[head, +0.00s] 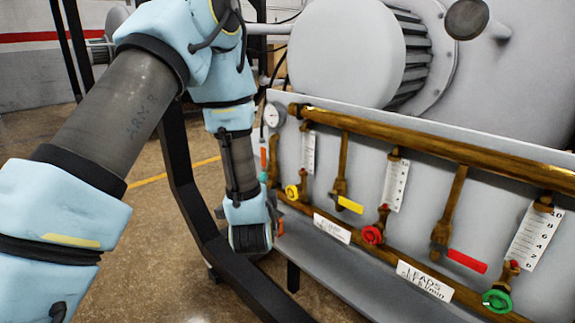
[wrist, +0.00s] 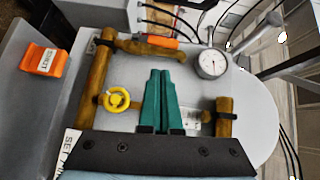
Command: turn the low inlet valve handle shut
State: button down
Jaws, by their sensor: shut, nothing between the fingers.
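An orange lever handle (head: 263,160) shows at the left end of the panel, partly cut off by my arm. I cannot tell for sure that it is the low inlet valve. In the wrist view the orange handle (wrist: 160,41) lies roughly along a brass pipe at the top, beyond my fingertips. My gripper (wrist: 160,72) is shut and empty, its teal fingers pointing towards the panel, apart from the handle. An orange block (wrist: 44,60) marked SHUT sits at the wrist view's left.
A yellow wheel (wrist: 117,99) lies left of my fingers and a dial gauge (wrist: 211,63) to their right. Further along the panel are a yellow lever (head: 350,204), a red wheel (head: 373,234), a red lever (head: 466,261) and a green wheel (head: 497,301). A black frame stands beside my arm.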

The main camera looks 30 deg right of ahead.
jog(key=shift+s+d+r+m+h, duration=0.1)
jog(key=shift+s+d+m+h, duration=0.2)
jog(key=shift+s+d, duration=0.25)
jog(key=shift+s+d+m+h, duration=0.2)
jog(key=shift+s+d+m, duration=0.15)
jog(key=shift+s, duration=0.3)
jog(key=shift+w, duration=0.1)
jog(key=w+a+p+x, duration=0.1)
jog(key=p+x, duration=0.4)
jog(key=x, duration=0.7)
jog(key=shift+w+a, duration=0.55)
jog(key=shift+w, duration=0.1)
